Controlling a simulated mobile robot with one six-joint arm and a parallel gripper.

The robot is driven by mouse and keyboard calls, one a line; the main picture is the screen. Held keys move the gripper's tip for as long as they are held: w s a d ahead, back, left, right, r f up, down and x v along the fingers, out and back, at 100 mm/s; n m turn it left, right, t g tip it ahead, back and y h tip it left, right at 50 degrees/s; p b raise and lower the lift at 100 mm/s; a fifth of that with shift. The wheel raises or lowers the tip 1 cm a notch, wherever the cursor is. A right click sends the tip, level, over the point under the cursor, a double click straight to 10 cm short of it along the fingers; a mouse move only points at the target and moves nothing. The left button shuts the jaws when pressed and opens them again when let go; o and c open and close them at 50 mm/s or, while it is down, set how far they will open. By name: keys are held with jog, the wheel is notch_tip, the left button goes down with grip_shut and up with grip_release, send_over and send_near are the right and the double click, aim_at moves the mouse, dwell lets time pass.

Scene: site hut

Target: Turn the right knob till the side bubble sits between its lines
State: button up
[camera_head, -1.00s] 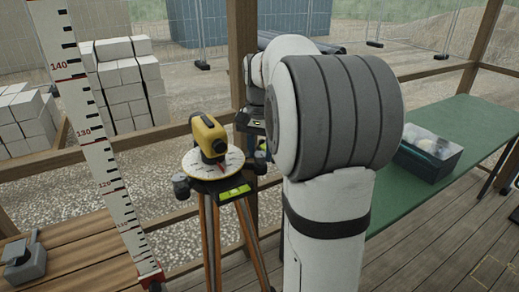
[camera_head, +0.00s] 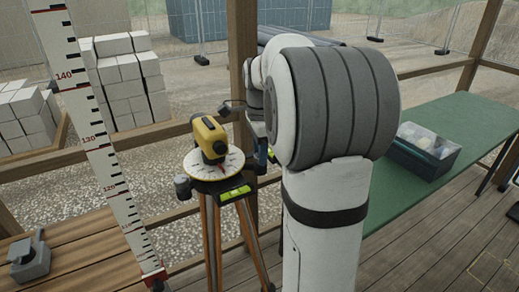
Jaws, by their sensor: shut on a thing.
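The yellow levelling instrument (camera_head: 209,137) stands on a round white dial plate (camera_head: 190,166) on top of a wooden-legged tripod (camera_head: 211,240). The left knob (camera_head: 183,185) is dark and shows at the left of the tripod head. The bright green side bubble vial (camera_head: 236,193) is on the front of the head; it is too small to tell where its bubble sits against the lines. My gripper (camera_head: 261,156) is at the right side of the head, shut at the right knob. The knob and fingertips are mostly hidden by the gripper and my arm.
A tall white measuring staff (camera_head: 101,160) stands at the left, near a wooden bench (camera_head: 75,254) with a grey tool (camera_head: 30,260). A green table (camera_head: 420,195) at the right bears a dark box (camera_head: 425,150). Wooden posts and rails stand behind the tripod.

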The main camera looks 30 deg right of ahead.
jog(key=shift+m, duration=1.9)
jog(key=o, duration=1)
notch_tip(320, 180, up, 8)
jog(key=shift+f, duration=0.1)
